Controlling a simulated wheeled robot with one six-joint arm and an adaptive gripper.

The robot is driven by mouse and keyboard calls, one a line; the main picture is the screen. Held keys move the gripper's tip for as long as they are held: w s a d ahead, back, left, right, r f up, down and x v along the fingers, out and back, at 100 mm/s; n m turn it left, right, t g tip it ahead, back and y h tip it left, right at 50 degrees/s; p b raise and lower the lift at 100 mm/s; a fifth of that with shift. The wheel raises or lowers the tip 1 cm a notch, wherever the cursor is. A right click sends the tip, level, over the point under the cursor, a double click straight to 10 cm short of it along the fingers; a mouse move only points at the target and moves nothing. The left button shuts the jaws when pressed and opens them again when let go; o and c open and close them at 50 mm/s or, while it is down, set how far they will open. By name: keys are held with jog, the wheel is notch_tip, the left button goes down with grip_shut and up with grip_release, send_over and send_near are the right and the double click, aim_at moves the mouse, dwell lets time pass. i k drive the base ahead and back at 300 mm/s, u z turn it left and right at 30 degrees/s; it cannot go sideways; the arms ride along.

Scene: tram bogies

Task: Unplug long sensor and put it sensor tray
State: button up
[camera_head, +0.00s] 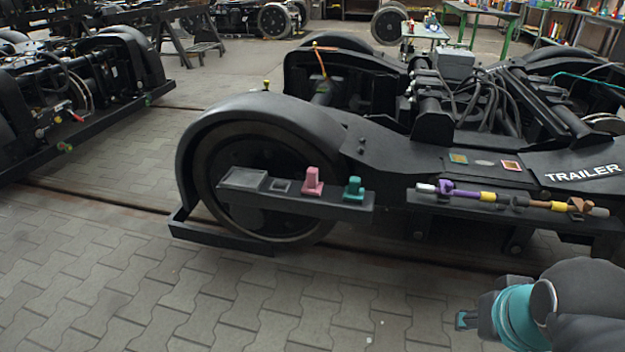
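A black shelf (345,200) juts out along the side of the near bogie, in front of its wheel. On it, from the left, are a shallow square tray (243,180), a small square holder (281,186), a pink block-shaped piece (313,182) and a teal block-shaped piece (354,189). To the right, a long thin rod (515,200) with purple, yellow and orange parts lies along the bogie's side. I cannot tell which piece is the long sensor. My gripper (463,320) is at the lower right, below and apart from these; its fingers are too small and turned to read.
The near bogie (400,152), marked TRAILER, fills the middle and right. Another bogie (85,85) stands at the left, with paved floor (110,255) between and in front. Green-legged work tables (480,10) and shelves stand at the back.

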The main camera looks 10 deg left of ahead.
aim_at(311, 173)
jog(key=k, duration=0.65)
jog(key=u, duration=0.75)
jog(key=i, duration=1.7)
jog(key=z, duration=0.7)
